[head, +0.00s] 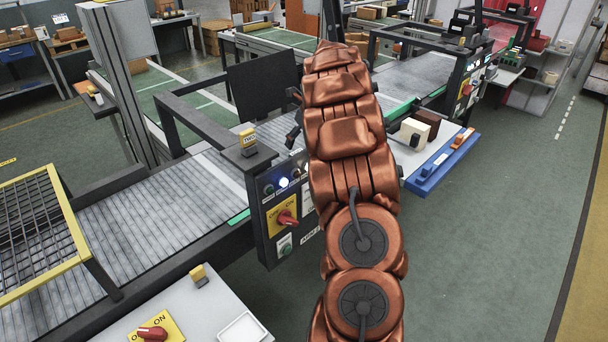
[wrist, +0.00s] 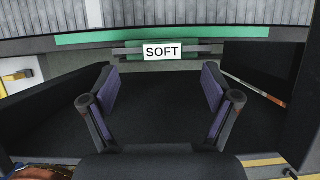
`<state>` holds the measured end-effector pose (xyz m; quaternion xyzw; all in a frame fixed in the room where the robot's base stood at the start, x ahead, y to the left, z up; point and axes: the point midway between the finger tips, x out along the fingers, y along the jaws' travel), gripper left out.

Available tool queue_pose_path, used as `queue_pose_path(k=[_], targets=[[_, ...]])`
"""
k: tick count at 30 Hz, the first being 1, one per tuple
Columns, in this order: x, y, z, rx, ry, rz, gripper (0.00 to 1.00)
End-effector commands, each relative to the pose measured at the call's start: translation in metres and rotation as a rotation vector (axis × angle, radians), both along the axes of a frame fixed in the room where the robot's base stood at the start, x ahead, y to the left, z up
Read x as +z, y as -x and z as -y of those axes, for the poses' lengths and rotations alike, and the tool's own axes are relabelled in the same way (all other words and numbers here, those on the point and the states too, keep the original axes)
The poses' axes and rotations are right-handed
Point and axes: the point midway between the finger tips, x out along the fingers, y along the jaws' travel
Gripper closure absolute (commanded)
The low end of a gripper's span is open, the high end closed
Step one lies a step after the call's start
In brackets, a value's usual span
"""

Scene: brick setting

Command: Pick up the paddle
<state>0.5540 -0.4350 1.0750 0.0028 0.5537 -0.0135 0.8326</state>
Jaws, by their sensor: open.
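I cannot make out a paddle for sure in either view. In the wrist view, my gripper (wrist: 158,83) is open, with its two dark, purple-padded fingers spread wide and no object visible between them. A broad dark surface (wrist: 158,125) fills the view behind and between the fingers; I cannot tell what it is. A white label reading SOFT (wrist: 162,52) shows just beyond the fingertips, on the side of a conveyor. In the head view, my copper-coloured arm reaches away over the middle and hides most of my gripper.
A grey roller conveyor (head: 150,205) runs across the left, with a control post (head: 285,205) beside my arm. A blue-edged white shelf (head: 440,165) holds a cream box (head: 410,133) and a brown box (head: 427,122). A white table (head: 190,310) stands at front left. Floor at right is clear.

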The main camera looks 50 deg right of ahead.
Motion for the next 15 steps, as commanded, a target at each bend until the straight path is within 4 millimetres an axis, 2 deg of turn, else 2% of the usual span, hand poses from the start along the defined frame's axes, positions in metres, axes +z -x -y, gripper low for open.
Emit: queue_pose_path(k=[15], targets=[[-0.042, -0.011, 0.002, 0.001, -0.016, -0.009, 0.12]])
